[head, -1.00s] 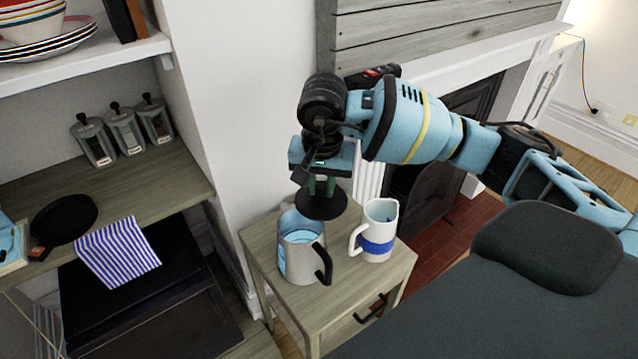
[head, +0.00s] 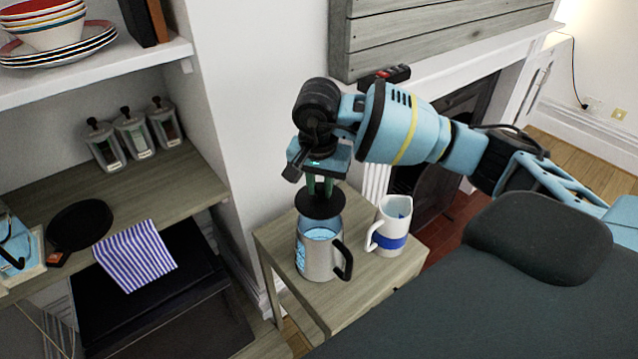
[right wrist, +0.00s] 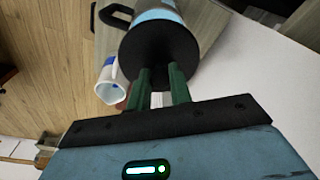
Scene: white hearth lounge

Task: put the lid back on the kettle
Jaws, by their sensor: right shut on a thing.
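The kettle (head: 312,262), silver with a black handle, stands upright on a small wooden side table (head: 378,283). The round black lid (head: 319,205) is held level by my right gripper (head: 320,186), whose green fingers are shut on its top. In the head view the lid hangs over the kettle's mouth and hides its back part, while the front of the opening shows. In the right wrist view the lid (right wrist: 160,52) covers much of the kettle (right wrist: 152,16). I cannot tell the exact gap between them. My left gripper is not in view.
A white jug (head: 388,222) with a blue band stands close to the kettle's right. A wall is behind the table. A shelf counter (head: 175,185) at left bears canisters (head: 131,135), a black pan (head: 80,224) and a striped cloth (head: 135,257). A dark chair (head: 500,290) fills the lower right.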

